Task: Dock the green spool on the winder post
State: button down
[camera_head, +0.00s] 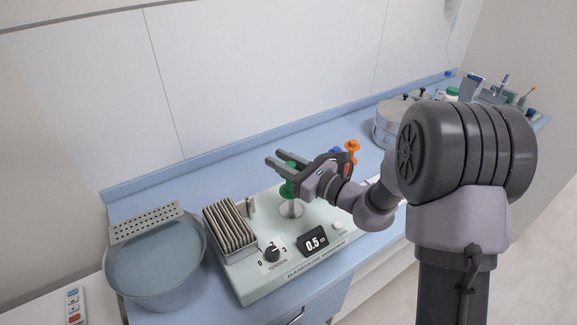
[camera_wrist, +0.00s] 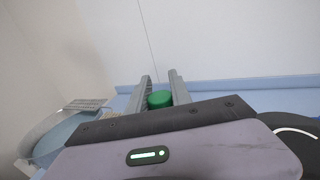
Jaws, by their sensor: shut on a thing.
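The green spool (camera_head: 288,187) is between the fingers of my gripper (camera_head: 283,163), above the bandage winder (camera_head: 258,284). In the wrist view the green top of the spool (camera_wrist: 160,99) shows between the two grey fingers (camera_wrist: 161,88). My gripper is shut on it. A pale post with a round silver base plate (camera_head: 291,209) stands on the winder directly below the spool in the picture. The spool looks upright and over or around the post; I cannot tell how far down it sits. Part of the spool is hidden by the fingers.
A basin of water (camera_head: 118,285) with a perforated tray (camera_head: 146,222) stands left of the winder. A ribbed rack (camera_head: 229,231) is on the winder's left. An orange spool (camera_head: 352,147), a blue one (camera_head: 336,151) and a metal drum (camera_head: 385,126) are behind my arm.

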jog(key=f+b, duration=0.4)
jog(key=f, duration=0.1)
jog(key=shift+s+d+f+b, duration=0.15)
jog(key=shift+d+f+b, duration=0.05)
jog(key=shift+f+b, duration=0.1)
jog(key=shift+f+b, duration=0.6)
jog(key=shift+f, duration=0.05)
dwell(1.1)
jog(key=c, duration=1.5)
grip_release()
jog(key=shift+o, duration=0.2)
jog(key=shift+r, duration=0.1)
jog(key=b+v, duration=0.2)
jog(key=v, duration=0.9)
